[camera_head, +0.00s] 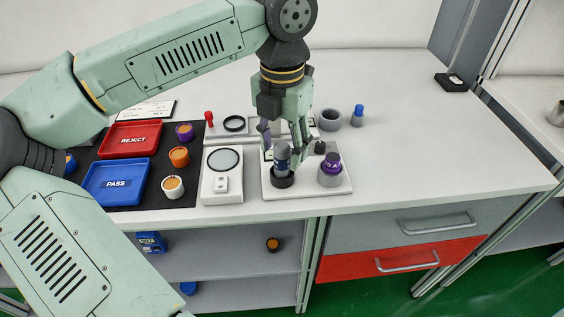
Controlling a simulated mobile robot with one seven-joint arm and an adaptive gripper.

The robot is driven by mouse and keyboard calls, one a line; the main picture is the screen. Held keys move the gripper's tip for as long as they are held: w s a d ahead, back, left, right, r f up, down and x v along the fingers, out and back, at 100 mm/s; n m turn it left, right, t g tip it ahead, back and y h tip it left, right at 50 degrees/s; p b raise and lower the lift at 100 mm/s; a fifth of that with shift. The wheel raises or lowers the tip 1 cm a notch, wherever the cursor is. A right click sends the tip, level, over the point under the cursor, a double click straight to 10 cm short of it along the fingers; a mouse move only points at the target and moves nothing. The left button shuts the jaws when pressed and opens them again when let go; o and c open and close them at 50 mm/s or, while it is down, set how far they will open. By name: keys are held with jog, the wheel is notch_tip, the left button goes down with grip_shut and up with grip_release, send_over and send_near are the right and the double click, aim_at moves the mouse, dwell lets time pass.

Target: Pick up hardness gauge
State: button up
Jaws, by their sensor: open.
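What looks like the hardness gauge (282,157) is a dark grey-blue upright cylinder. It stands in a round black holder on the left of a white tray (308,189) near the bench's front edge. My gripper (284,146) points down over it, with its fingers spread to the left and right of its upper part. I cannot tell whether a finger touches it. The gripper partly hides the back of the tray and the top of the gauge.
A purple-topped grey pot (330,170) stands close by on the tray's right. A white device with a round plate (222,175) is at left, beside cups, a red REJECT tray (131,138) and a blue PASS tray (117,182).

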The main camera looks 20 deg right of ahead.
jog(key=shift+f, duration=1.25)
jog(key=shift+c, duration=0.5)
grip_shut()
